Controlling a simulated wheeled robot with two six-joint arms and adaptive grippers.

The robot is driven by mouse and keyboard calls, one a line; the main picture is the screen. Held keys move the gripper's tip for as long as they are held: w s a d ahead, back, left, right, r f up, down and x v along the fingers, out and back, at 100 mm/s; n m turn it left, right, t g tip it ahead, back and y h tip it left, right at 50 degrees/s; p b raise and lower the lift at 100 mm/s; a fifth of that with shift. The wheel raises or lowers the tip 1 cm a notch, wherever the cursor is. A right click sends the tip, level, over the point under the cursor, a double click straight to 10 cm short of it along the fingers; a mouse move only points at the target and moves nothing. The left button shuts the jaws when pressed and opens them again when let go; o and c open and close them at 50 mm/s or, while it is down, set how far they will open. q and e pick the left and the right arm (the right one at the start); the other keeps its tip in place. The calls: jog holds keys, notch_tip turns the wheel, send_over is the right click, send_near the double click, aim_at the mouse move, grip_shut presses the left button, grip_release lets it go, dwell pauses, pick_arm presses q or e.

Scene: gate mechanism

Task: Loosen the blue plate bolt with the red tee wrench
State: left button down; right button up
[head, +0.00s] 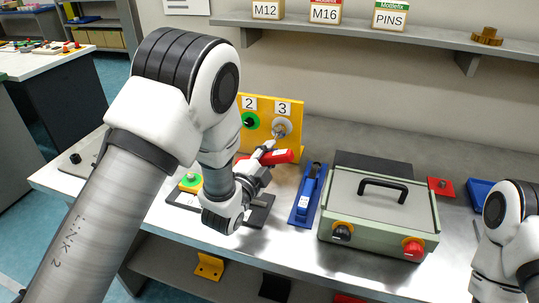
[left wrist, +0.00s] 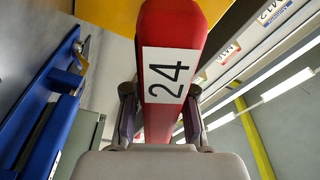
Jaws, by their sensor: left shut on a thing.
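The red tee wrench (head: 284,157), its handle labelled 24 in the left wrist view (left wrist: 165,75), is held in my left gripper (head: 266,165). The jaws are shut on the red handle, one finger on each side in the left wrist view. A grey shaft runs from there up toward the grey round fitting (head: 282,127) under the number 3 on the yellow panel (head: 297,108). I cannot tell whether it touches the fitting. My right gripper is out of view.
A green-grey box (head: 373,240) with a black handle and two knobs stands right of the blue plate. A blue tray (head: 480,193) and a red block (head: 440,187) lie farther right. A shelf (head: 380,30) with labelled boxes hangs behind. The front bench strip is bare.

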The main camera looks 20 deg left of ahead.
aim_at(264, 162)
pick_arm(q)
jog(key=shift+r+n, duration=0.15)
jog(key=shift+n, duration=0.95)
jog(key=shift+s, duration=0.1)
jog(key=shift+s, duration=0.1)
jog(key=shift+s+a+b, duration=0.1)
jog(key=shift+s+b, duration=0.7)
jog(key=shift+s, duration=2.15)
